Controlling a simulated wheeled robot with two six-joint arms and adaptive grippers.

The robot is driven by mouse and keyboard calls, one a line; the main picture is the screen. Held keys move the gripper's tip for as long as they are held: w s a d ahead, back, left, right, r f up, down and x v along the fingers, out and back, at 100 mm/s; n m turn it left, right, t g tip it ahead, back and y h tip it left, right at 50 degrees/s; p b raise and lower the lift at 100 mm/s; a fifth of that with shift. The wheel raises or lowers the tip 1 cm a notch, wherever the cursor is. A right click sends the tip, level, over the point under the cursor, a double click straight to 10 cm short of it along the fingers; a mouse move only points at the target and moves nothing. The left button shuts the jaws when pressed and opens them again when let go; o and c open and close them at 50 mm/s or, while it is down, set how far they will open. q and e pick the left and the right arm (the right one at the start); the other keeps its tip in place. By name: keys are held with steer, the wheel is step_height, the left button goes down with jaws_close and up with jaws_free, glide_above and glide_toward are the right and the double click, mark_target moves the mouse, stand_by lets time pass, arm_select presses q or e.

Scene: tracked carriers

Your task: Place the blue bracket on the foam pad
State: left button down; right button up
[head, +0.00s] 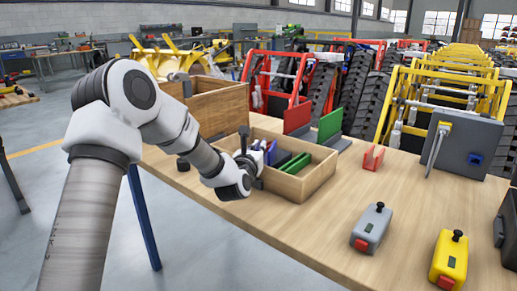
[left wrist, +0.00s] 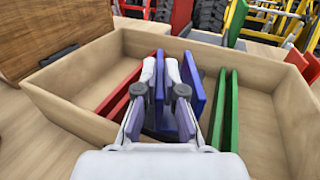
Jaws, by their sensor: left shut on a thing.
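The blue bracket (head: 271,151) is inside the open wooden box (head: 308,180); one blue plate of it shows clearly in the left wrist view (left wrist: 195,88). My left gripper (head: 250,157) reaches into the box. In the left wrist view its two fingers (left wrist: 160,78) are close together, shut on a blue plate that shows as a thin strip between them. The clear blue plate is just right of the right finger. The fingers hide part of the bracket. I cannot make out a foam pad. My right gripper is not in view.
A green bracket (left wrist: 228,110) is right of the gripper in the box, a red plate (left wrist: 122,88) left. A taller wooden box (head: 220,108) stands behind. A red bracket (head: 373,157), grey box (head: 371,228) and yellow box (head: 449,258) stand right. The front middle table is clear.

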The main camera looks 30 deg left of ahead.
arm_select(q)
steer(key=c, duration=1.3)
jaws_free()
steer(key=shift+f, duration=0.1)
steer(key=shift+r+p, duration=0.2)
steer(key=shift+p, duration=0.1)
steer(key=v, duration=1.2)
